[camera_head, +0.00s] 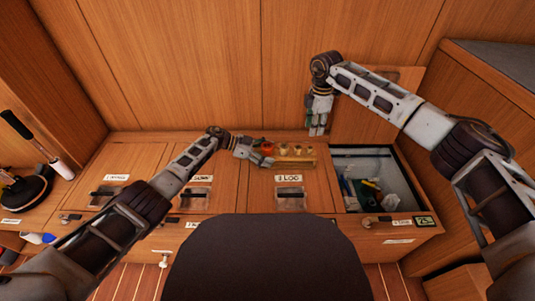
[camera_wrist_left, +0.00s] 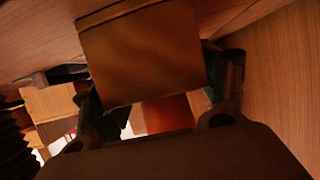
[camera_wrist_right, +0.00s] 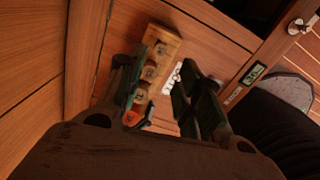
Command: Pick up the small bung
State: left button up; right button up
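Several wooden bungs (camera_wrist_right: 150,72) stand in a row on a wooden rack (camera_head: 296,163), with an orange piece (camera_wrist_right: 130,117) at one end. I cannot tell for sure which bung is the small one. My left gripper (camera_head: 266,158) is at the left end of the rack. In the left wrist view its fingers are wide apart, with a brown wooden block (camera_wrist_left: 145,55) across the gap. Whether they touch it is unclear. My right gripper (camera_head: 318,130) points down near the back wall, behind and right of the rack. Its fingers are apart and empty.
An open locker bin (camera_head: 347,160) with loose items lies right of the rack. Labelled wooden lids (camera_head: 245,188) cover the counter to the left. A wooden panel (camera_head: 360,130) stands behind the bin. A dark round object with a handle (camera_head: 25,190) sits far left.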

pick_arm(q)
jog(key=c, duration=0.7)
pick_arm(e)
jog(key=shift+o, duration=1)
notch_tip(320, 180, down, 4)
jog(key=s+a+y, duration=0.1)
jog(key=s+a, duration=0.2)
jog(key=r+m, duration=0.1)
jog(key=w+d+r+m, duration=0.1)
jog(key=r, duration=0.1)
jog(key=w+d+r+m+t+h, duration=0.1)
jog(key=shift+w+d+r+m, duration=0.1)
jog(key=shift+r+m, duration=0.3)
